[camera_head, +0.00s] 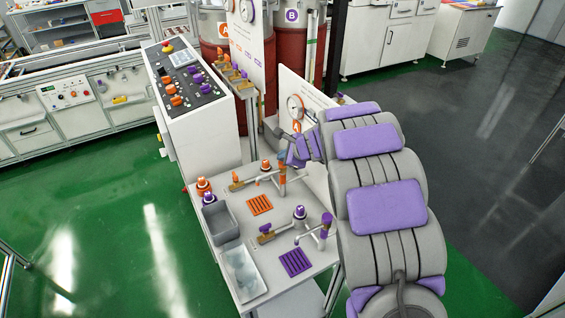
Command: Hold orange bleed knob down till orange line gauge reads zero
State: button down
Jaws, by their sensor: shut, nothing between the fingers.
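A white-faced gauge (294,107) stands on a white panel behind the bench, with an orange A label (297,126) below it. Its needle is too small to read. Orange-topped fittings stand on the bench: one knob (265,165) at the back middle and another (203,185) at the left edge. I cannot tell which is the bleed knob. My grey arm with purple pads comes in from the lower right. My gripper (281,157) is at its far end, shut and empty, just above the orange-marked pipe fitting (282,178). I cannot tell whether it touches anything.
The bench (225,258) also carries purple-topped fittings (299,212), a grey bin (220,220), a clear tray (243,271), an orange slotted mat (260,205) and a purple one (295,262). A control console (195,120) stands behind left. Green floor (110,220) is open at left.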

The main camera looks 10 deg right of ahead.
jog(key=shift+f, duration=0.45)
dwell(1.4)
jog(key=shift+r, duration=0.15)
dwell(1.1)
jog(key=shift+r+p, duration=0.85)
jog(key=shift+p, duration=0.1)
notch_tip(320, 180, up, 5)
jog(key=p, duration=0.5)
